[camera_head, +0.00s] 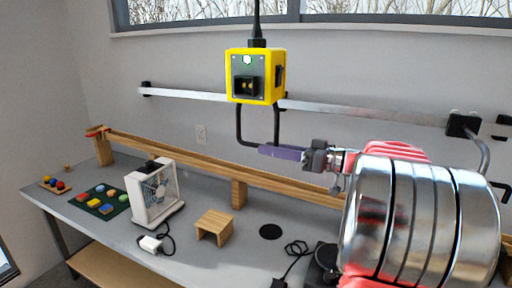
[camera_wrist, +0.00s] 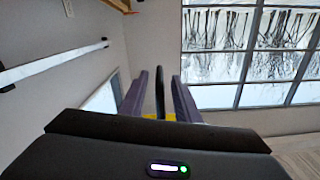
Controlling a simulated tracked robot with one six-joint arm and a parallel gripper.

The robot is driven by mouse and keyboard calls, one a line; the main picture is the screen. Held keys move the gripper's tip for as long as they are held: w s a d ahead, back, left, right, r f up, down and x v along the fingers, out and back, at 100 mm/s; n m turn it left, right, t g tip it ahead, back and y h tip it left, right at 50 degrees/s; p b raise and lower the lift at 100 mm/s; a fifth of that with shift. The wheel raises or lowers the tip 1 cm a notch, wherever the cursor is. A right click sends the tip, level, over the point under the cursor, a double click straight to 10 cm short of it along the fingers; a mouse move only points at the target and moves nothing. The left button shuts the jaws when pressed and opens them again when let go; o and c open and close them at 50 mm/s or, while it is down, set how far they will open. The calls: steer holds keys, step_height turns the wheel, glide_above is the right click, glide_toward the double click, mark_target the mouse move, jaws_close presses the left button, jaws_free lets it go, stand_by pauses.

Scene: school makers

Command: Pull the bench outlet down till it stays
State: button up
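The bench outlet (camera_head: 264,72) is a yellow box with a grey face, a black socket and a small lit green-white light. It hangs from a black cord above the bench, with a black loop handle (camera_head: 277,122) below it. My gripper (camera_head: 282,153) is at the bottom of this handle, its purple fingers hiding the lower bar. In the wrist view my gripper (camera_wrist: 160,96) has its fingers apart, with the black handle (camera_wrist: 160,88) between them and a gap showing on each side. A bit of yellow shows behind the fingers there.
A metal rail (camera_head: 370,113) runs along the wall behind the outlet. Free air surrounds the outlet.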

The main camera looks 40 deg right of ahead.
mark_target(246, 144)
steer(key=shift+x, duration=2.6)
jaws_close()
